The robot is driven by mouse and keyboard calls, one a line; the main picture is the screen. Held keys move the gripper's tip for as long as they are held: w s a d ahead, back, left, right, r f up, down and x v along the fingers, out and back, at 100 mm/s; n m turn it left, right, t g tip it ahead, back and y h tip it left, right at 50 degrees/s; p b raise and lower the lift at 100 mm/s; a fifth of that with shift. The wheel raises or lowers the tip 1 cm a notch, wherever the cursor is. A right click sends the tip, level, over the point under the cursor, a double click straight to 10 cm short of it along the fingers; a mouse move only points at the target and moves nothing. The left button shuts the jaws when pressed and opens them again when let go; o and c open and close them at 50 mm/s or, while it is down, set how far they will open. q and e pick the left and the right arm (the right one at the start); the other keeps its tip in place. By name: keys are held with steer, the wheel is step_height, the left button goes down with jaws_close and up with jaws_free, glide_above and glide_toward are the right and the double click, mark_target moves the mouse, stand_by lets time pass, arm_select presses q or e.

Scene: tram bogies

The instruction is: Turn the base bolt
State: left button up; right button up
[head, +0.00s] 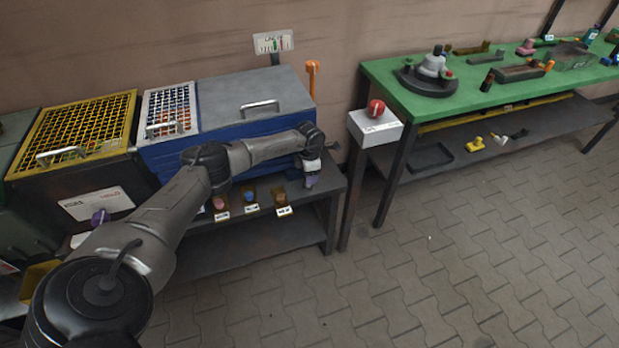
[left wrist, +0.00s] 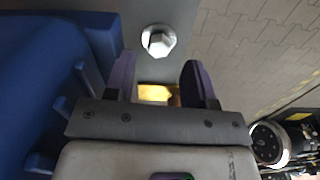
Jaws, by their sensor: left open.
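A silver hexagonal bolt head (left wrist: 159,40) sits on the grey bench surface in the left wrist view, just beyond my fingertips and roughly centred between them. My left gripper (left wrist: 160,72) is open with its two purple fingers apart, and nothing is held between them. In the head view my left gripper (head: 311,181) points down at the right front corner of the bench by the blue box. The bolt cannot be made out in the head view. My right gripper is not in view.
The blue box (head: 240,132) stands close beside the left gripper. Small labelled holders with coloured knobs (head: 249,197) line the bench's front edge. A red button on a white box (head: 375,130) and a green table (head: 400,75) stand right. Paved floor lies open in front.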

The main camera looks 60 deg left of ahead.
arm_select(q)
step_height(320, 180, up, 10)
steer(key=p, duration=0.2)
steer(key=shift+f+p, duration=0.25)
steer(key=shift+p, duration=0.05)
stand_by(0.4)
